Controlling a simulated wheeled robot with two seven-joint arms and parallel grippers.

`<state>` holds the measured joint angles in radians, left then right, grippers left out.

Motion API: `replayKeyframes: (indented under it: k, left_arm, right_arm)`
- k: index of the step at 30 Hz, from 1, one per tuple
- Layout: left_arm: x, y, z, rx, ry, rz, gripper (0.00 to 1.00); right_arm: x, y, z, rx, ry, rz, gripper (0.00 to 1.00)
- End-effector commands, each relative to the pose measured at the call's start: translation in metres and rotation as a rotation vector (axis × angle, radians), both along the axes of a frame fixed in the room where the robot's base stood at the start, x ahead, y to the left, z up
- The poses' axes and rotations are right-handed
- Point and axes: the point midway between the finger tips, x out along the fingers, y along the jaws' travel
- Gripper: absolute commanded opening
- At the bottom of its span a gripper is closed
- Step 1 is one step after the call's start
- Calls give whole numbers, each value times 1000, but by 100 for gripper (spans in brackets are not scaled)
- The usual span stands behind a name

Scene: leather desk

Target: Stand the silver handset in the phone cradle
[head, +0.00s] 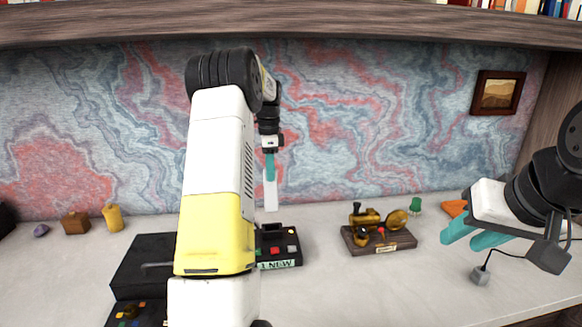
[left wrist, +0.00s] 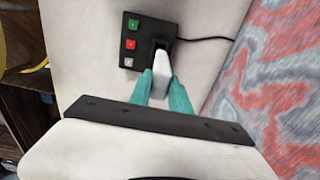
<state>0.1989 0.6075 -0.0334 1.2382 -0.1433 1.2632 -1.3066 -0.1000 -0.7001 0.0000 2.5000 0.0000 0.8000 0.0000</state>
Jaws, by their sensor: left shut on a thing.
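The silver handset (head: 270,196) hangs upright from my left gripper (head: 269,168), whose teal fingers are shut on its upper part. In the head view its lower end is above the black phone cradle (head: 290,247), with a gap between them. The cradle has coloured buttons and a "1 NEW" display; my left arm hides its left part. In the left wrist view the handset (left wrist: 157,76) is between the fingers, its far end over the dark slot of the cradle (left wrist: 131,27); contact cannot be told there. My right gripper (head: 463,238) is open and empty at the right.
A brass model on a wooden base (head: 384,242) stands right of the cradle. A black box (head: 143,262) is at the left, partly behind my arm. A yellow candle-like object (head: 113,218) and small brown box (head: 75,223) are further left. A cable runs from the cradle.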

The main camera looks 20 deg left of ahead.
Motion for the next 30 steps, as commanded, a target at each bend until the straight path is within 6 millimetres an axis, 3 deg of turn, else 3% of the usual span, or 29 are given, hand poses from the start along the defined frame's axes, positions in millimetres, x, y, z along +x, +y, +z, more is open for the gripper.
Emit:
replayKeyframes:
  k: [11, 30]
  left_arm:
    - [0, 0, -3, 0, 0, 0, 0]
    - [0, 0, -53, 0, 0, 1, 0]
  right_arm:
    - [0, 0, 0, 0, 0, 0, 36]
    - [0, 0, 0, 0, 0, 0, 36]
